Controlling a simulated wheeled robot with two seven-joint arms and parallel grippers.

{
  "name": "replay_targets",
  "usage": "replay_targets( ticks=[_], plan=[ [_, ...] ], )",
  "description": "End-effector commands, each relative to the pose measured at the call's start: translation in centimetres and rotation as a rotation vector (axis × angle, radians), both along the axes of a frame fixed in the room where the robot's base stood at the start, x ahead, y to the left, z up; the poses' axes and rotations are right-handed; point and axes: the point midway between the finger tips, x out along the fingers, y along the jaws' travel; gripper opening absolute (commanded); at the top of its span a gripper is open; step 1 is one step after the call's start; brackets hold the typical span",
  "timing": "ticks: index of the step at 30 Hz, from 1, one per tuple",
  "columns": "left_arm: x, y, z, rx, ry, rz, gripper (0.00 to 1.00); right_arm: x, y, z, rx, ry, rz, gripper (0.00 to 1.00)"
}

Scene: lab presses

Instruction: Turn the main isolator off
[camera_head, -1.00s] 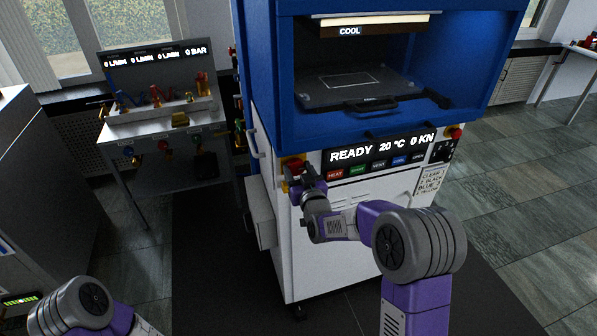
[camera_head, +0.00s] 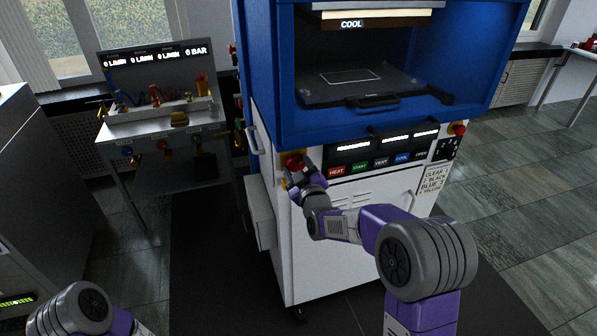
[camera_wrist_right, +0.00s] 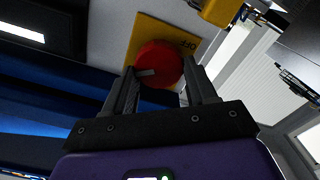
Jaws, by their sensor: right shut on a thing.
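The main isolator is a red rotary knob (camera_head: 294,160) on a yellow plate, at the upper left of the white press front. My left gripper is out of view; only part of that arm shows at lower left.
The blue press chamber (camera_head: 268,100) overhangs the panel. A row of coloured buttons (camera_head: 380,162) lies right of the knob, below the display (camera_head: 382,145). A bench with gauges and valves (camera_head: 160,125) stands at left. A grey box (camera_head: 260,220) juts from the press side.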

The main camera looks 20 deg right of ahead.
Motion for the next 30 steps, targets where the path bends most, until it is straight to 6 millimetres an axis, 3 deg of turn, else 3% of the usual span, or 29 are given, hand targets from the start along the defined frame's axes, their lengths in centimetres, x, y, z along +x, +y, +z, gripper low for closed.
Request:
replay_targets(
  ticks=[12,30],
  plan=[
    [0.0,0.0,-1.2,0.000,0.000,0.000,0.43,0.0,0.2,-0.2,-0.397,-0.014,0.000,0.26],
    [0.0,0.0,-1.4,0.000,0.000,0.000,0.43,0.0,0.3,-0.3,-0.893,-0.032,0.001,0.26]
  ],
)
